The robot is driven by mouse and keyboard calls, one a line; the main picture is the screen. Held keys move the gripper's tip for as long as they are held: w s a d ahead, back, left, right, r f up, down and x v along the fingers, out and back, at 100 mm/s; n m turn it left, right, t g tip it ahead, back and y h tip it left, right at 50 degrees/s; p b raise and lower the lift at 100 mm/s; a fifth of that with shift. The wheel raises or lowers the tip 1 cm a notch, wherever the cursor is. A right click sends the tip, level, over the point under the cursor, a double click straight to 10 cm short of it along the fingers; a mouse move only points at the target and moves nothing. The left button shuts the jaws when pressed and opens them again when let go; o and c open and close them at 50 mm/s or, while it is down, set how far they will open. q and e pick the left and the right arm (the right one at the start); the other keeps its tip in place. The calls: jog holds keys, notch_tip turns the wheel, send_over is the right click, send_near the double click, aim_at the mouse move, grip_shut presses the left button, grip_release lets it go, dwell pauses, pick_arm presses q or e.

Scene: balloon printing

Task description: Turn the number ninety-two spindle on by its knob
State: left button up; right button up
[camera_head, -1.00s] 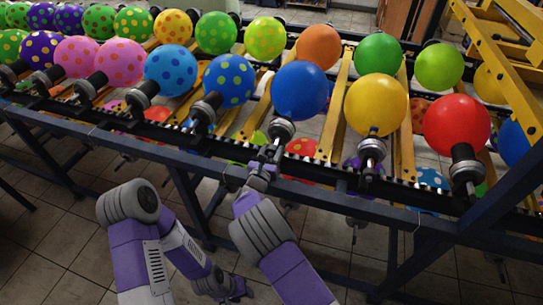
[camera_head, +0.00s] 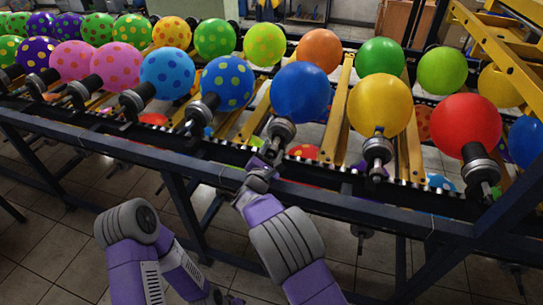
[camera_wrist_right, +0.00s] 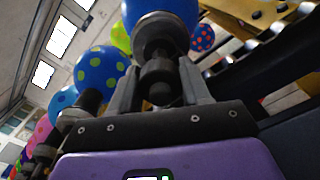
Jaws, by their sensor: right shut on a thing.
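My right gripper (camera_head: 264,164) is at the front rail, at the near end of the spindle (camera_head: 281,131) that carries a plain blue balloon (camera_head: 300,92). In the right wrist view its two fingers (camera_wrist_right: 160,88) stand on both sides of the spindle's dark round knob (camera_wrist_right: 160,80), shut on it. The blue balloon (camera_wrist_right: 160,10) is just beyond. No number can be read on any spindle. My left gripper (camera_head: 226,299) is low at the bottom edge, mostly cut off, away from the spindles.
Neighbouring spindles carry a spotted blue balloon (camera_head: 227,83), a yellow balloon (camera_head: 380,105) and a red balloon (camera_head: 466,128). A dark blue frame rail (camera_head: 345,196) runs across in front. The tiled floor (camera_head: 50,255) at the lower left is clear.

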jog(key=shift+r, duration=0.15)
jog(key=o, duration=1)
jog(key=p+v, duration=0.1)
jog(key=v, duration=0.6)
jog(key=shift+s, duration=0.25)
